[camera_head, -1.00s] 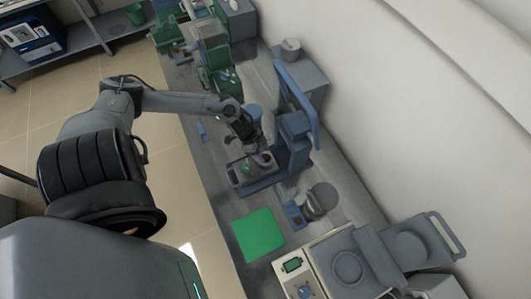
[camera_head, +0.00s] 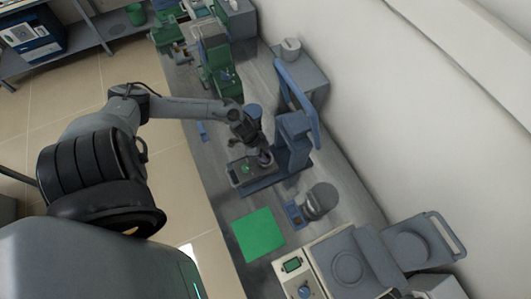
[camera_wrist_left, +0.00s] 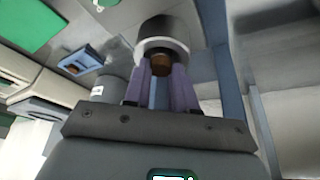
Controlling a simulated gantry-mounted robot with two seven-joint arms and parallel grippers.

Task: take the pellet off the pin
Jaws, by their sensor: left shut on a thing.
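A small brown piece, seemingly the pellet (camera_wrist_left: 161,65), sits between the purple fingertips of my left gripper (camera_wrist_left: 161,74) in the left wrist view. The fingers are shut on it. Just beyond it is a dark cylinder with a pale ring (camera_wrist_left: 165,32); I cannot tell if the piece touches it. In the head view my left gripper (camera_head: 262,154) reaches down at the blue press frame (camera_head: 294,135), above a grey base with a green button (camera_head: 245,170). The pin is hidden. The pellet is too small to make out in the head view. My right gripper is not in view.
A blue tray (camera_head: 293,214) beside a grey rounded device (camera_head: 320,200) and a green mat (camera_head: 258,235) lie nearer on the bench. Green equipment (camera_head: 217,70) stands farther back. The press upright is close to the gripper's right.

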